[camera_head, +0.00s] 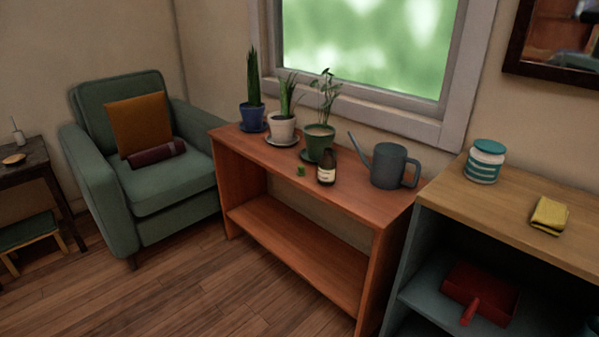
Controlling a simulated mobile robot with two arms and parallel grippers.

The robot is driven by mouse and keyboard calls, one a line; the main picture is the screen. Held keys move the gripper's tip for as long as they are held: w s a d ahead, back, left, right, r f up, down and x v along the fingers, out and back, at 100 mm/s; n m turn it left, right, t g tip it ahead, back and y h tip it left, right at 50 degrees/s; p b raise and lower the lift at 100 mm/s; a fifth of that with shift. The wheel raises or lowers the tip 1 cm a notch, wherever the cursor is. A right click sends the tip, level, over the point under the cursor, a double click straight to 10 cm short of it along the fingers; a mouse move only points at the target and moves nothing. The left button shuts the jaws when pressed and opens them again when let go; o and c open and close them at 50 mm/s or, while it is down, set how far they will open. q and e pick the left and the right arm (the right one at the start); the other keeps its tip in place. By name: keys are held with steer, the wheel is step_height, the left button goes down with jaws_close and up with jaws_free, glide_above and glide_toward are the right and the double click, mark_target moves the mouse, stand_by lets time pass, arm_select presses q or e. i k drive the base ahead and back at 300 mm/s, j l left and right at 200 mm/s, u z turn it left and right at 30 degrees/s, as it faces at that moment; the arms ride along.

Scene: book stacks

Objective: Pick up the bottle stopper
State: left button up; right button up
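A small green object (301,170), which looks like the bottle stopper, lies on top of the reddish wooden shelf unit (285,170), near its front edge. A dark bottle (326,167) with a pale label stands upright just to its right, apart from it. The green object is too small to make out in detail. Neither of my grippers shows in the head view.
A grey watering can (388,166) stands right. A green armchair (160,187) is left; wooden floor (200,295) in front is clear.

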mark_target(301, 172)
steer(key=i+j+u, duration=0.15)
steer(key=i, duration=0.75)
